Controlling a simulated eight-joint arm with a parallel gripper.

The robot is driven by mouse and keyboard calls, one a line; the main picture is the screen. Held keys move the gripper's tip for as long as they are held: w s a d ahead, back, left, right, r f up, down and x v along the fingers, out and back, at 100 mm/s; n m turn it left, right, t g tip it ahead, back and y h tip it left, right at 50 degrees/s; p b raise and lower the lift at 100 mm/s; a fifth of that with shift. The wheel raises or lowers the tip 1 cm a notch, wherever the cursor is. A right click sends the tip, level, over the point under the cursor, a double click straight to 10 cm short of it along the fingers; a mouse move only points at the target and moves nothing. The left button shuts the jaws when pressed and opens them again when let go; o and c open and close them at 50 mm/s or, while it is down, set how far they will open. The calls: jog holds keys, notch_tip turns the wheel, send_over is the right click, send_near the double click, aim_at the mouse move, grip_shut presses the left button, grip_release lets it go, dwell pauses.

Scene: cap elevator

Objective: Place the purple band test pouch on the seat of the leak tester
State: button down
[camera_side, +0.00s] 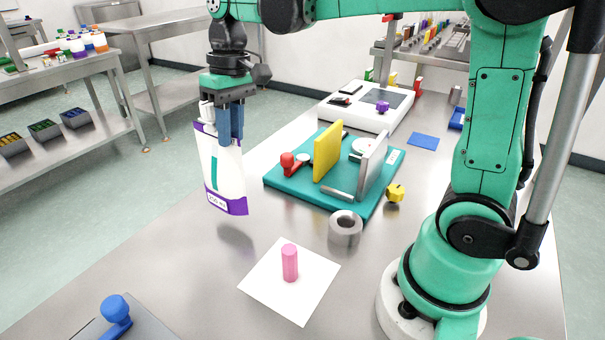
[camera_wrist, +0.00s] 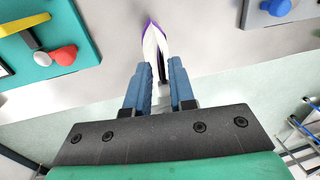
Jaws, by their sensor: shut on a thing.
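The purple band test pouch (camera_side: 222,172) is white with a purple bottom band, a teal stripe and a small label. It hangs upright in my gripper (camera_side: 229,138), whose blue fingers are shut on its upper part. The pouch is above the table's left part, clear of the surface. In the wrist view the pouch (camera_wrist: 154,42) shows edge-on between the fingers of my gripper (camera_wrist: 160,75). The leak tester appears to be the teal base (camera_side: 300,183) with a yellow plate (camera_side: 327,152), a grey plate (camera_side: 372,162) and a red-knobbed lever (camera_side: 290,160). Its seat is partly hidden by the plates.
A metal ring (camera_side: 345,229) and a yellow part (camera_side: 395,192) lie by the teal base. A pink cylinder (camera_side: 290,263) stands on a white sheet (camera_side: 262,285). A blue knob (camera_side: 116,309) is at the front left. A white device (camera_side: 372,117) stands behind.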

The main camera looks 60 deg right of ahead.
dwell(0.4)
jog(key=s+d+r+m+t, duration=0.1)
jog(key=s+d+r+m, duration=0.2)
jog(key=d+r+m, duration=0.8)
jog(key=s+d+r+m+h, duration=0.2)
jog(key=s+d+r+m, duration=0.45)
jog(key=s, duration=0.25)
notch_tip(320, 180, down, 20)
jog(key=shift+w, duration=0.2)
jog(key=shift+d, duration=0.1)
jog(key=c, duration=0.7)
grip_release()
jog(key=shift+c, duration=0.2)
jog(key=shift+r, duration=0.15)
